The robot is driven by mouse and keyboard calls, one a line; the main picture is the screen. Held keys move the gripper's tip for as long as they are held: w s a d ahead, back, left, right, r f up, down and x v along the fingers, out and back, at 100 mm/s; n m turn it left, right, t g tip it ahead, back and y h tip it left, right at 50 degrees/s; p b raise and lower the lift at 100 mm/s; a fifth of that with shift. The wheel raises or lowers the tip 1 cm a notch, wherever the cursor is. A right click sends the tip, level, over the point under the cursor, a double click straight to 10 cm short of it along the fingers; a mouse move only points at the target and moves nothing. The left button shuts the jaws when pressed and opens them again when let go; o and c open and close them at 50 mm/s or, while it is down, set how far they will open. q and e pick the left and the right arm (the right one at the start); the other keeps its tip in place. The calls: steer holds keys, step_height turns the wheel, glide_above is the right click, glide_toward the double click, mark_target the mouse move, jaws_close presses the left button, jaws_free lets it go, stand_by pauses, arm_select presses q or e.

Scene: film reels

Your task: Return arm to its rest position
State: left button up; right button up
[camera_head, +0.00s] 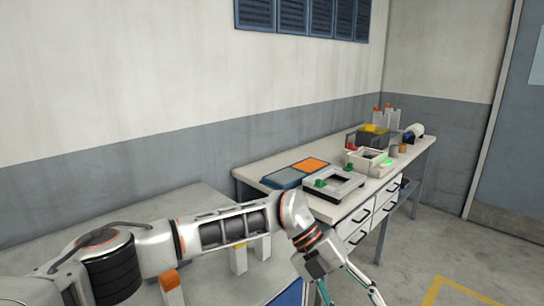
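My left arm reaches in from the lower left, and its gripper (352,292) points down at the bottom edge of the picture. Its two fingers are spread apart, with nothing visible between them. The lowest part of the fingers is near or past the picture's edge. The gripper is in front of the workbench's near side, over the floor side. My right arm and gripper do not show.
A long workbench (258,173) stands along the wall. It holds a blue and orange mat (284,180), a grey square frame (350,184), a white box (365,166) and bottles. A nearer grey table (190,208) lies behind my arm. Floor (415,262) is clear at right.

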arm_select(q)
steer(key=s+d+r+n+t+h, duration=0.1)
steer(key=s+d+r+n+h, duration=0.5)
steer(key=h, duration=0.7)
steer(key=w+a+f+n+t+y, duration=0.3)
steer(key=w+a+f+n+t, duration=0.2)
steer(key=a+n+t, duration=0.4)
steer(key=w+a+f+n+t+y, duration=0.2)
steer(key=w+a+f+n+t, duration=0.45)
steer(key=n+t, duration=0.45)
steer(key=s+a+f+n+y, duration=0.3)
steer(key=a+f+n+y, duration=0.1)
steer(key=a+f, duration=0.35)
steer(key=s+a+f+n+y, duration=0.3)
steer(key=a+f+y, duration=0.2)
steer(key=a+f, duration=0.3)
steer(key=s+a+f+n+g+y, duration=0.2)
steer(key=s+a+f+g+y, duration=0.1)
steer(key=s+a+f, duration=0.6)
steer(key=s+a+g, duration=0.1)
steer(key=s+a, duration=0.1)
steer(key=a, duration=0.2)
steer(key=shift+s+f+g, duration=0.3)
steer(key=shift+s+f, duration=0.1)
